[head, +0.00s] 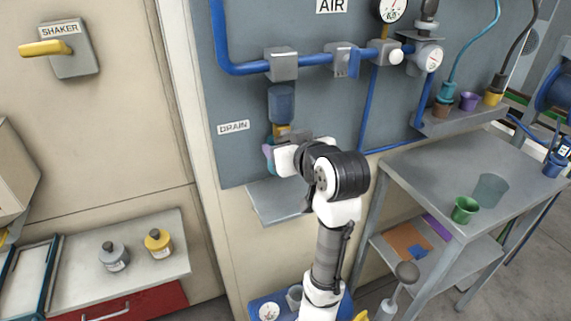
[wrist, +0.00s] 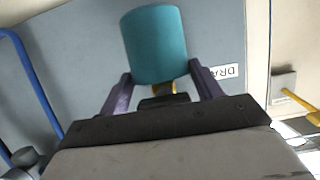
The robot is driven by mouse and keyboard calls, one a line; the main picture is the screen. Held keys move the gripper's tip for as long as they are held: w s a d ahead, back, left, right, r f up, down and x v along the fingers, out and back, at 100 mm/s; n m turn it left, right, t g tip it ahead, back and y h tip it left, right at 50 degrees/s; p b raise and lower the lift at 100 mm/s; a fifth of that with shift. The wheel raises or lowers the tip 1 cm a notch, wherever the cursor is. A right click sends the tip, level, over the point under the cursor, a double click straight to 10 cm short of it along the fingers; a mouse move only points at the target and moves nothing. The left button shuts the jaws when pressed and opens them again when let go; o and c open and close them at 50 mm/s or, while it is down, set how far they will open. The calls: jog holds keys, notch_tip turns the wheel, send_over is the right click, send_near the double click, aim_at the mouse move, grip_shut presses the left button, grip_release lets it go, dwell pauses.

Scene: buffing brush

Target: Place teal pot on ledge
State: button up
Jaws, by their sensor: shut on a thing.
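The teal pot (wrist: 155,45) is a plain rounded cylinder between the two purple fingers of my gripper (wrist: 160,84) in the wrist view. My gripper (head: 269,157) is shut on it, in front of the wall panel just below the blue filter bowl. In the head view only a sliver of teal shows beside a purple finger, and my wrist hides the rest. A small bare grey ledge (head: 272,208) juts from the wall below my gripper.
The DRAIN label (head: 233,128) is left of my gripper. Blue pipe (head: 240,69) and the blue filter bowl (head: 281,103) are close above. A grey table (head: 430,180) at the right carries a green cup (head: 464,210). Two bottles stand on the left counter (head: 75,270).

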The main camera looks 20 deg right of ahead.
jog(key=f, duration=0.4)
jog(key=f+p, duration=0.1)
jog(key=f, duration=0.1)
jog(key=shift+w+f, duration=0.2)
jog(key=shift+w, duration=0.2)
jog(key=shift+w+f, duration=0.15)
jog(key=shift+f, duration=0.15)
jog(key=shift+f, duration=0.2)
jog(key=o, duration=1.1)
jog(key=shift+c, duration=0.2)
jog(key=shift+r, duration=0.15)
